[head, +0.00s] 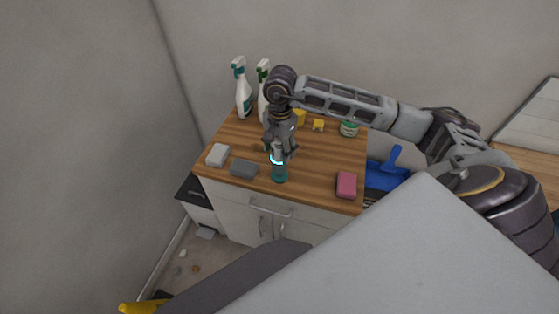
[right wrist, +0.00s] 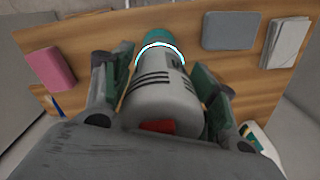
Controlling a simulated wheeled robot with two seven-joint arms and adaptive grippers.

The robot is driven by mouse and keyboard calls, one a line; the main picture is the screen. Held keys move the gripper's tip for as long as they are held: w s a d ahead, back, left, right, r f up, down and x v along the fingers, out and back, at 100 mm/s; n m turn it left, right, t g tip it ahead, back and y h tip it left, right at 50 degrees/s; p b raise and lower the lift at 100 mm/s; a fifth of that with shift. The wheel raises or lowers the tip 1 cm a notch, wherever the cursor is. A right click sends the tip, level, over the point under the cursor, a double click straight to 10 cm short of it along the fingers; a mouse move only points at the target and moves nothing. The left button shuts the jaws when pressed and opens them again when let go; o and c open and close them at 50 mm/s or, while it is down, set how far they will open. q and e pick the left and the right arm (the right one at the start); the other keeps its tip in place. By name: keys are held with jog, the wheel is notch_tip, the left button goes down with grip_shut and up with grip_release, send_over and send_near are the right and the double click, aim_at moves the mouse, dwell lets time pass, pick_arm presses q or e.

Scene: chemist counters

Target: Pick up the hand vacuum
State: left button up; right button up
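The hand vacuum (right wrist: 162,95) has a grey body with dark vents, a glowing pale ring and a teal nose. In the head view its teal end (head: 280,174) is low at the front of the wooden countertop (head: 330,156). My right gripper (head: 280,152) comes from above, over its grey part. In the right wrist view the right gripper's fingers (right wrist: 160,85) flank the body closely, one on each side. Whether both pads press on it I cannot tell. Whether the nose rests on the wood is also unclear. My left gripper is not in view.
A grey block (head: 243,169) and a pale block (head: 218,155) lie left of the vacuum; a pink sponge (head: 347,185) lies right. Spray bottles (head: 243,92), small yellow items (head: 318,125) and a tin (head: 349,129) stand behind. A blue dustpan (head: 385,176) is beyond the right edge.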

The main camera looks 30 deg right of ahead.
jog(key=c, duration=0.6)
jog(key=shift+r, duration=0.2)
jog(key=shift+r+b, duration=0.7)
jog(key=shift+r, duration=4.2)
jog(key=shift+s+d+f+p, duration=0.15)
jog(key=shift+d+p, duration=0.15)
jog(key=w+d, duration=0.2)
jog(key=d, duration=0.2)
jog(key=w+d+f, duration=0.1)
jog(key=w+d, duration=0.2)
jog(key=d, duration=0.2)
jog(key=w+d+p, duration=0.1)
jog(key=w+d, duration=0.1)
jog(key=d, duration=0.3)
jog(key=shift+w+d+f, duration=0.1)
jog(key=shift+w+f, duration=0.25)
jog(key=shift+f, duration=0.05)
